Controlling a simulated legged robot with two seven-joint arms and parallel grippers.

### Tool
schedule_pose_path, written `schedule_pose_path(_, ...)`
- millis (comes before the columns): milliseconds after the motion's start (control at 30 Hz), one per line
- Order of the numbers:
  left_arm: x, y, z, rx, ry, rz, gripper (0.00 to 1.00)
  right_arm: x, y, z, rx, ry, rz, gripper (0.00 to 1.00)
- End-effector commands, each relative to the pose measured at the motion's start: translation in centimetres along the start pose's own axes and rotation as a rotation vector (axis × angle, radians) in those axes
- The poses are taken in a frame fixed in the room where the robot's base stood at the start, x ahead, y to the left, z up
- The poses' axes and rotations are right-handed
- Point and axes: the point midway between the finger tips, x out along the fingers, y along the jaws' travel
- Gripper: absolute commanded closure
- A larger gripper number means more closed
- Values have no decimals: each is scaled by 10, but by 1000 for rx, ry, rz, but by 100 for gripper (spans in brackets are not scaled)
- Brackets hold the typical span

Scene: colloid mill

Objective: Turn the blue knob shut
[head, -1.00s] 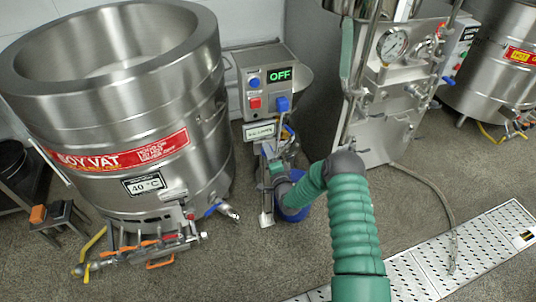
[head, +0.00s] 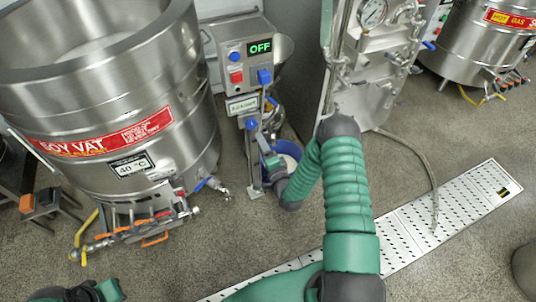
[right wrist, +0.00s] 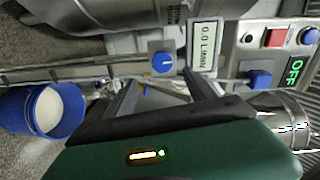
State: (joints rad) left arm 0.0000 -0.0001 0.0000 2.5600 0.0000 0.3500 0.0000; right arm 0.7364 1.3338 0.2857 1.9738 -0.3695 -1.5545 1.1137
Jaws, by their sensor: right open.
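The blue knob (right wrist: 162,62), round with a white pointer mark, sits beside the flow display (right wrist: 205,44), which reads 0.0 L/MIN. In the head view the blue knob (head: 251,124) is just below that display (head: 243,104). My right gripper (right wrist: 166,88) is open and empty, its two dark fingers pointing toward the knob, which shows just beyond and between the tips. I see no contact. In the head view the right gripper (head: 264,143) is small and partly hidden among the pipework below the knob. Only a part of my left arm shows at bottom left; its gripper is out of view.
A control box (head: 249,60) with an OFF display, red button and blue switch (head: 264,76) is just above. A blue bucket (right wrist: 13,112) of whitish liquid stands below. The soy vat (head: 100,95) is at left, a steel machine (head: 350,85) at right.

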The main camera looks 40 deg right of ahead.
Motion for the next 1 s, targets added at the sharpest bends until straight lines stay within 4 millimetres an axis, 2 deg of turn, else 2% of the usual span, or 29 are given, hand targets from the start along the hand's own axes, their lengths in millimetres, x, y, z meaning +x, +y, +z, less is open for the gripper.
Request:
schedule_pose_path(100, -7, 0, -2, 0, 0, 0, 100, -32, 0, 0, 3, -1, 6, 36)
schedule_pose_path(200, -9, 0, -2, 0, 0, 0, 100, -51, 1, 1, 3, -1, 6, 36)
schedule_pose_path(300, -10, 0, -2, 0, 0, 0, 100, -61, 2, 1, 2, -2, 4, 36)
schedule_pose_path(667, -9, 0, -2, 0, 0, 0, 100, -65, 3, 1, -20, -3, 2, 35)
schedule_pose_path(767, -4, 0, -1, 0, 0, 0, 100, -68, 12, 1, -231, -15, 0, 35)
schedule_pose_path(867, 4, 0, 1, 0, 0, 0, 100, -70, 21, -2, -640, -32, -23, 35)
schedule_pose_path(900, 6, 0, 2, 0, 0, 0, 100, -70, 22, -4, -810, -35, -39, 35)
schedule_pose_path(1000, 10, 0, 2, 0, 0, 0, 100, -68, 18, -9, -1158, -29, -82, 35)
